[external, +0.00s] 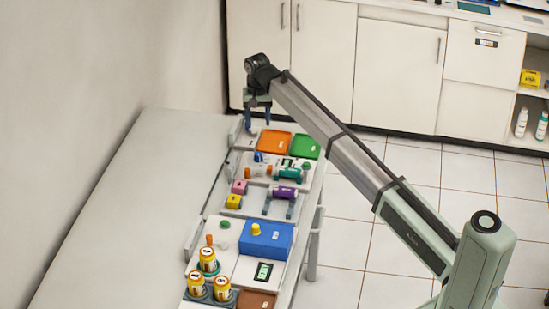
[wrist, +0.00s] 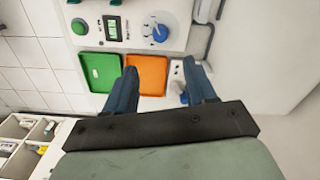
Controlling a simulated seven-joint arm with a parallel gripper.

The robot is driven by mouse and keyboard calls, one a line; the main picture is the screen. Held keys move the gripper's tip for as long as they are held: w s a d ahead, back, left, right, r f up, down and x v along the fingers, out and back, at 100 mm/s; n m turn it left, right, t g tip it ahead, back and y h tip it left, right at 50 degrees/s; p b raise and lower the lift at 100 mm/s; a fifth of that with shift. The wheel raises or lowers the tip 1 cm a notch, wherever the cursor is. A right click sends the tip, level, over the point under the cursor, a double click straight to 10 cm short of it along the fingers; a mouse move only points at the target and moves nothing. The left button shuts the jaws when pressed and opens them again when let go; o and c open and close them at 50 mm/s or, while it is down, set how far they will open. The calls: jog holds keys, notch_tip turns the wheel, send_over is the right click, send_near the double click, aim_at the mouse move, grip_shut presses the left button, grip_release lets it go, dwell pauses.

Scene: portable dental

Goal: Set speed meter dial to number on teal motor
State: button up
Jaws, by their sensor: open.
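The blue dial (wrist: 159,33) sits on a white panel near the top of the wrist view, next to a small display (wrist: 110,28) and a green button (wrist: 79,26). Its blue knob also shows in the external view (external: 259,157). The teal motor (external: 290,173) lies on the bench unit just in front of that panel; any number on it is too small to read. My gripper (external: 258,120) is open and empty, pointing down above the far end of the bench. In the wrist view its fingers (wrist: 160,68) are spread over the orange tray, apart from the dial.
An orange tray (external: 274,142) and a green tray (external: 306,147) lie at the far end. A purple motor (external: 285,191), pink block (external: 239,187), yellow block (external: 233,201), blue box (external: 264,240) and yellow cans (external: 208,260) stand nearer. The bench's left side is clear.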

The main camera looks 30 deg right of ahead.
aim_at(258, 153)
notch_tip(258, 153, down, 14)
jog(key=shift+r, duration=0.15)
dwell(0.5)
jog(key=shift+c, duration=0.3)
grip_shut()
